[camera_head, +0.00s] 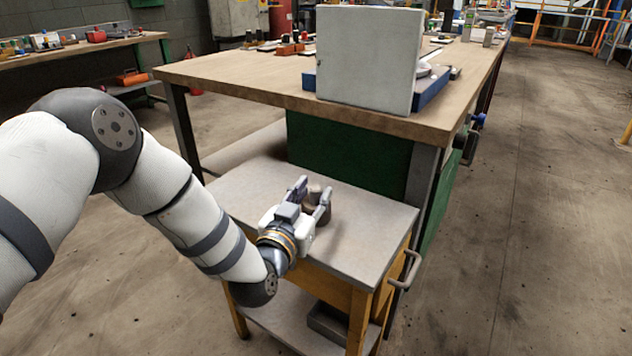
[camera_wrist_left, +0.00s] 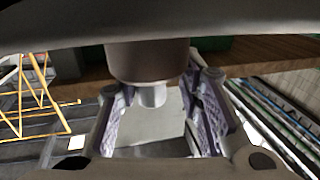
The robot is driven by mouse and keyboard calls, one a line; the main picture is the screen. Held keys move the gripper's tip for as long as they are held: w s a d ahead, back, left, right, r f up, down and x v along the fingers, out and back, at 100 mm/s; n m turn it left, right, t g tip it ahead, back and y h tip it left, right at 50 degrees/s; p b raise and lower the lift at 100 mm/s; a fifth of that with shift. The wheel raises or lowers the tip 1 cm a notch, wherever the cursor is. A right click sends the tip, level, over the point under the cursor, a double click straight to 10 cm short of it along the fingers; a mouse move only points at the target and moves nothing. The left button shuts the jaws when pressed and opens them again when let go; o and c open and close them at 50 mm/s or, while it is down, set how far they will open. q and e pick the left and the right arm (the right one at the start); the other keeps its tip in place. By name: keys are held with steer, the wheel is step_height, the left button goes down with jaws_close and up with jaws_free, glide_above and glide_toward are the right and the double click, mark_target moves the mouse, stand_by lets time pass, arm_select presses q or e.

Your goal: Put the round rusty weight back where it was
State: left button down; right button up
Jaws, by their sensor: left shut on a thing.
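My left gripper (camera_head: 312,190) is over the top of the small grey-topped cart and is shut on the round rusty weight (camera_head: 319,198). The weight is brown and partly hidden by the fingers in the head view. In the left wrist view, the weight (camera_wrist_left: 150,62) is a dark brown cylinder with a paler, narrower knob, between the fingers of the left gripper (camera_wrist_left: 158,118). Whether the weight touches the cart top is hard to tell. My right gripper is not in view.
The cart top (camera_head: 365,235) is otherwise bare, with a handle (camera_head: 408,268) at its right side. Behind it, a wooden workbench (camera_head: 245,82) carries a large grey block (camera_head: 368,58) by a blue tray (camera_head: 430,88). Open floor (camera_head: 530,200) lies to the right.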

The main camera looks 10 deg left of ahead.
arm_select(q)
steer(key=shift+r, duration=0.25)
steer(key=shift+f, duration=0.1)
steer(key=c, duration=1.1)
jaws_free()
steer(key=shift+f, duration=0.15)
